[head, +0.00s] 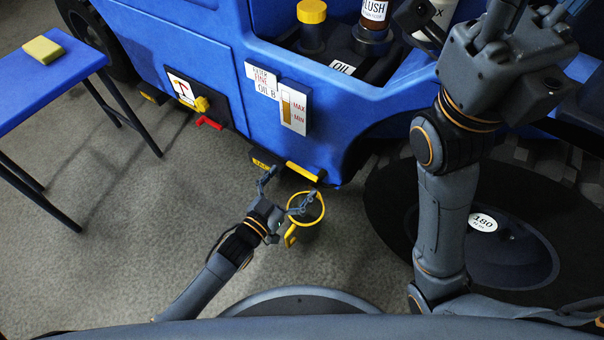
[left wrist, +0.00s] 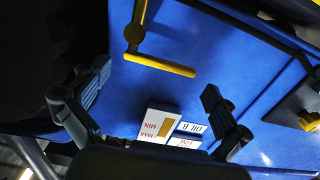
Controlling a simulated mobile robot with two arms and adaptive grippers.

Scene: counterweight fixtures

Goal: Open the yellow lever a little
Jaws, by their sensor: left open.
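The yellow lever (head: 303,171) is a short bar at the lower edge of the blue vehicle's side, beside a dark label plate. My left gripper (head: 287,190) is open, just below and in front of the lever. In the left wrist view its fingers (left wrist: 155,88) are spread, with the lever beyond them and no visible contact. My right gripper (head: 530,18) is raised at the upper right; its fingertips are partly cut off.
A dark jug with a yellow rim (head: 318,213) stands on the floor close by my left gripper. An oil gauge (head: 293,107) is above the lever. A red lever (head: 208,122) is further left. A blue table (head: 40,85) holds a yellow sponge (head: 43,49).

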